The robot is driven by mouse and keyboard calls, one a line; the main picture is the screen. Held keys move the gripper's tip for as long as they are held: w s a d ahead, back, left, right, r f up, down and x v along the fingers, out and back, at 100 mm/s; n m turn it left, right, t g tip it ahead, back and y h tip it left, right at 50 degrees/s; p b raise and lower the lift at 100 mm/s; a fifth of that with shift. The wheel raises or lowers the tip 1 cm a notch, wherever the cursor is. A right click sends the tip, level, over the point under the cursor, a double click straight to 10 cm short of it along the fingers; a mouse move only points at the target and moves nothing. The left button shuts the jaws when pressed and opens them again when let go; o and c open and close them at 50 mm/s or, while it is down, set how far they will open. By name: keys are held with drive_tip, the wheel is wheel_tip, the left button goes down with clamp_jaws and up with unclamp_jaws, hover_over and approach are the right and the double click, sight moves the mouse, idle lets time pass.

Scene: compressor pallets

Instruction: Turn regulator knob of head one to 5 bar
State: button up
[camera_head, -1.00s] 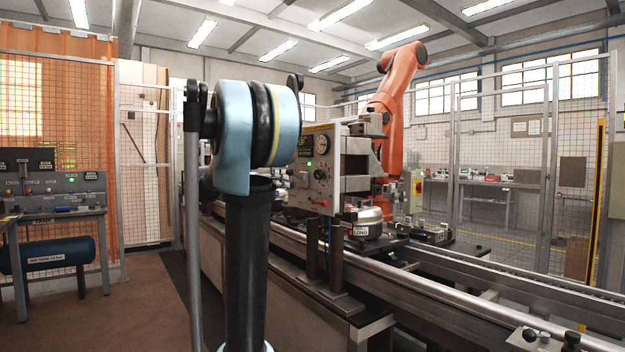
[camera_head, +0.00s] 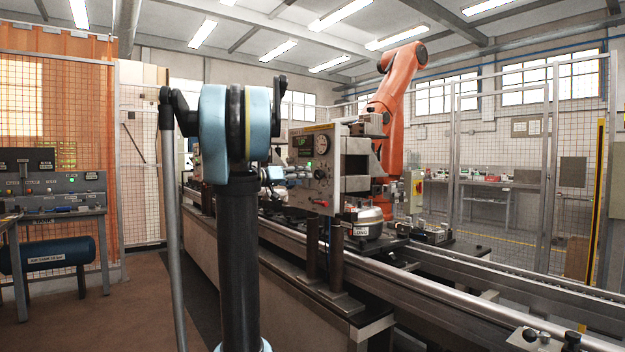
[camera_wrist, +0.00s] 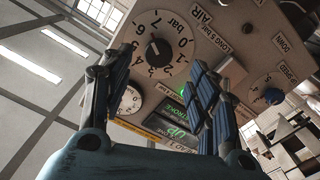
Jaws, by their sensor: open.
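The regulator dial (camera_wrist: 170,66) fills the upper middle of the wrist view, with a bar scale of printed numbers and a black knob (camera_wrist: 158,47) at its centre. The knob's exact setting is hard to read. My gripper (camera_wrist: 157,63) is open, its dark fingers to the left and right below the knob, apart from it as far as I can see. In the head view, the grey control panel (camera_head: 340,183) stands beside the conveyor, and my gripper (camera_head: 298,177) is in front of its left part. The regulator dial is hard to make out there.
An orange robot (camera_head: 396,90) stands behind. Brown floor (camera_head: 140,300) is open at left.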

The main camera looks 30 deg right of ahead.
sight(316, 175)
drive_tip(key=shift+w+d, duration=0.15)
drive_tip(key=shift+d, duration=1.65)
drive_tip(key=shift+w+d, duration=0.1)
drive_tip(key=shift+d, duration=1.65)
drive_tip(key=c, duration=1.1)
